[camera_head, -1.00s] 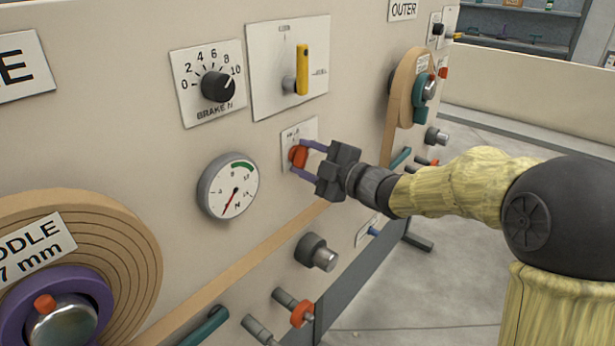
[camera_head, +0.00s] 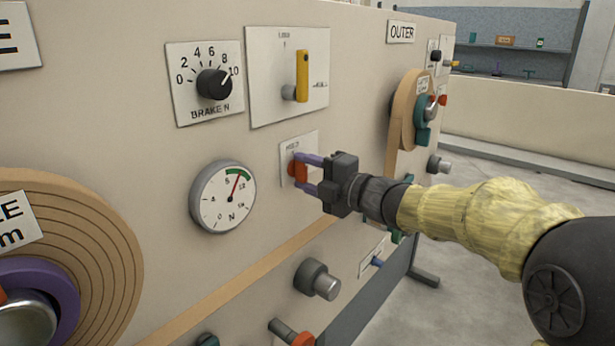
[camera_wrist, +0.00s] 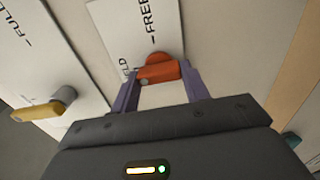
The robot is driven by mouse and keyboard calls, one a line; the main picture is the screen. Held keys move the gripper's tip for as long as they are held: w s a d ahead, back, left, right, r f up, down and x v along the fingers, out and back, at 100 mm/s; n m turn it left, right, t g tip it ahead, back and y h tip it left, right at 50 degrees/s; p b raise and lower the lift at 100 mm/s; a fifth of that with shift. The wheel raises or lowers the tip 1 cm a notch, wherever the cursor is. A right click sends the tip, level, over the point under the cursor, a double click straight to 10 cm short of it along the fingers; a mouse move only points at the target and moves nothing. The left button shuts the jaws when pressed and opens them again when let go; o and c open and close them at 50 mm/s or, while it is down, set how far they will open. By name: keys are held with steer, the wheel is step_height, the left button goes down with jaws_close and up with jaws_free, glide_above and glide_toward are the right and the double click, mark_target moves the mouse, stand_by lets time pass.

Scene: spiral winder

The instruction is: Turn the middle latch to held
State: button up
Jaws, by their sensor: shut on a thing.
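The middle latch (camera_head: 296,168) is a small orange handle on a white plate (camera_head: 313,145) on the machine's beige panel. My gripper (camera_head: 303,173) is shut on it, with one purple finger above and one below in the head view. The wrist view shows the orange latch (camera_wrist: 158,70) between the two fingertips of my gripper (camera_wrist: 160,85). The word FREE reads on the plate above it there. A partly hidden word ending in "LD" lies by the latch's left end. I cannot tell exactly which mark the latch points at.
A yellow lever (camera_head: 302,75) stands upright above the latch. The brake knob (camera_head: 214,84) and a round dial (camera_head: 223,196) are to the left. A grey knob (camera_head: 317,279) sticks out below. A tan spool (camera_head: 95,235) is at lower left. Open floor lies to the right.

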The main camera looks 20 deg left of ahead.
steer(key=shift+f, duration=0.1)
steer(key=o, duration=1)
steer(key=v, duration=1.7)
steer(key=shift+s+d+p, duration=0.15)
steer(key=shift+d+p, duration=0.05)
steer(key=shift+p, duration=0.2)
